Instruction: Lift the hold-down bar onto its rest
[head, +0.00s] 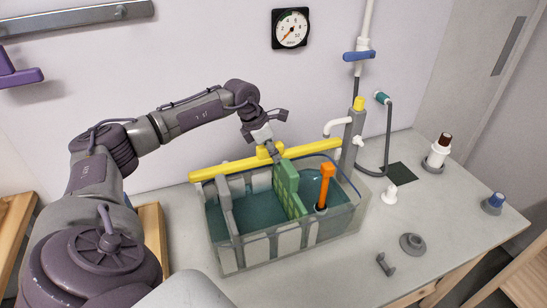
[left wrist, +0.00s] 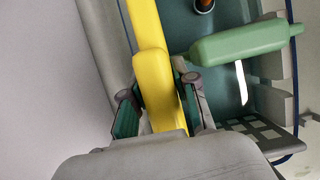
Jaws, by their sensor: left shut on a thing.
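The yellow hold-down bar (head: 225,169) runs along the back of the clear water tank (head: 230,262), its ends near the tank's back corners. My left gripper (head: 268,150) comes down from above onto the raised middle of the bar. In the left wrist view, its fingers (left wrist: 160,92) stand on both sides of the yellow bar (left wrist: 147,25) and are shut on it. I cannot tell whether the bar touches the rim, and I cannot make out its rest for certain. My right gripper is not in view.
A green rack piece (head: 290,180) stands in the tank close to the gripper; its green handle (left wrist: 240,42) shows beside the fingers. An orange-handled tool (head: 326,178) stands to the right. A grey post with a white tap (head: 340,127) rises behind. The counter (head: 350,262) in front is mostly clear.

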